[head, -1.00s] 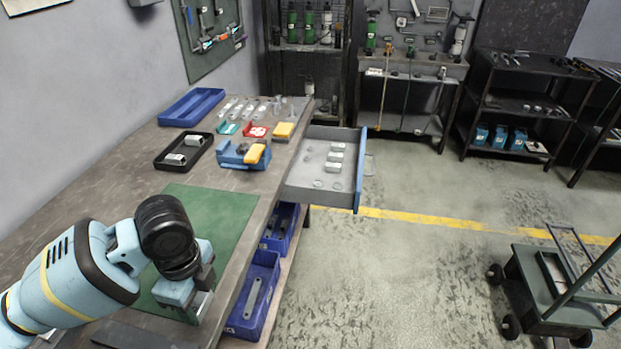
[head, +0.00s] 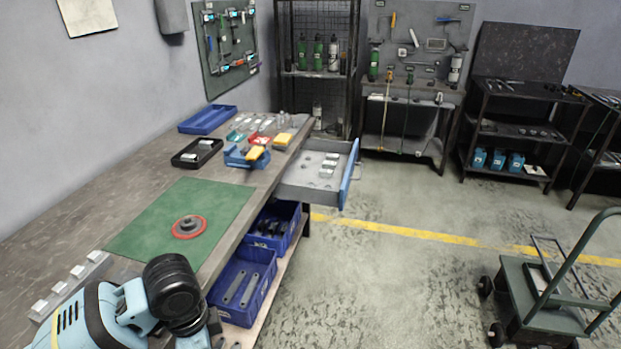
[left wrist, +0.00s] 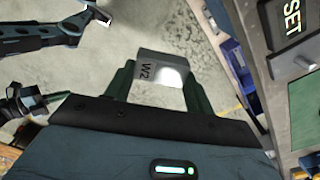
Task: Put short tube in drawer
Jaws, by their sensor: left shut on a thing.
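In the left wrist view, my left gripper (left wrist: 158,92) is shut on a short grey metal tube (left wrist: 158,72) marked W2, held above the floor. In the head view this gripper (head: 213,328) is at the bottom edge, and the tube cannot be made out there. The drawer (head: 306,187) stands open from the far right side of the bench, away from the gripper. Several pale metal pieces (head: 329,165) lie in its far part; the near part is mostly bare. Dark jointed parts in the left wrist view may be my right gripper, but its jaws are unclear.
A green mat (head: 150,220) with a red and black disc (head: 189,227) lies on the bench (head: 60,225). Blue bins (head: 262,290) sit below. A green cart (head: 540,300) stands right on open floor.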

